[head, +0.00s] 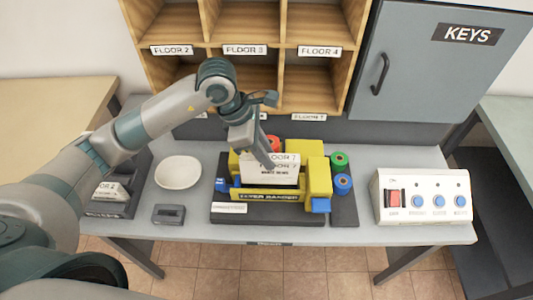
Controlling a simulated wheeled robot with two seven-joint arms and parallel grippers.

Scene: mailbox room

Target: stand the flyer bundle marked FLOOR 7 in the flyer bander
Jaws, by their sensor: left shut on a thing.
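The flyer bander (268,196) is a yellow and black machine with blue parts in the middle of the table. The white flyer bundle marked FLOOR 7 (283,170) is upright at the bander, just behind its yellow front bar. My left gripper (264,158) is shut on the bundle from above and hides its left upper part. The bundle's lower edge is hidden behind the front bar, so I cannot tell whether it touches the bander's bottom. My right gripper is not in view.
A white bowl (178,172), a small dark device (169,214) and a dark tray (107,200) are left of the bander. Green and blue rolls (341,162) stand to its right, then a white button box (423,196). Wooden pigeonholes (206,30) and a grey key cabinet (420,70) rise behind.

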